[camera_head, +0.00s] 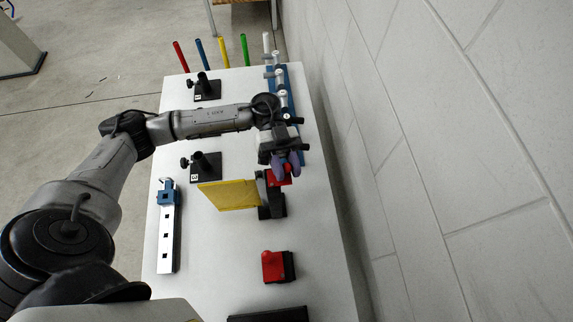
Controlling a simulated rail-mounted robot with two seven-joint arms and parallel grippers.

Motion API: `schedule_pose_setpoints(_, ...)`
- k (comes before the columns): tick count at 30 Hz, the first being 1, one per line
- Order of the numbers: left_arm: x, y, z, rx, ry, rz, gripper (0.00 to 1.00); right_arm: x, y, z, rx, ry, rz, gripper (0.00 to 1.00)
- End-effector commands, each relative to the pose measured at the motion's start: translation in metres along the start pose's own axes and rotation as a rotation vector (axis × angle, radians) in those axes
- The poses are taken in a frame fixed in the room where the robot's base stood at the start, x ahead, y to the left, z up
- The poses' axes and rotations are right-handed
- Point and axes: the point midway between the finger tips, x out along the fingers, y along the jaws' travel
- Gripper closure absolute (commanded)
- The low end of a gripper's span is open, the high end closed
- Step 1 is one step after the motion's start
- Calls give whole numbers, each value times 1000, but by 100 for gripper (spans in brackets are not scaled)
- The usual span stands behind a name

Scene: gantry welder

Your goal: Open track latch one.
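My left gripper (286,167) reaches over the table from the left. No label marks which part is track latch one. My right gripper is not in view.
A yellow plate (229,195) stands beside the black base. A second red block (273,264) sits nearer. Two black stands (206,88) (204,166) and a blue rack (294,108) are on the white table (222,275). Coloured rods line the far edge. A block wall (430,130) runs along the right.

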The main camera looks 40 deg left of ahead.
Motion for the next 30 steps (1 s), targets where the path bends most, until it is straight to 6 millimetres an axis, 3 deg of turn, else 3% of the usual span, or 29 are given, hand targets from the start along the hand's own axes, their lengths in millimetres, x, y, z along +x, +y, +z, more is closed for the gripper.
schedule_pose_setpoints(6, 0, 0, 0, 0, 0, 0, 50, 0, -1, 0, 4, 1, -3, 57)
schedule_pose_setpoints(17, -8, 0, 1, -1, -1, -2, 50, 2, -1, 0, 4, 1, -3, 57)
schedule_pose_setpoints(30, -89, -1, 1, 0, -1, -4, 50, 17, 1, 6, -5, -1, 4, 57)
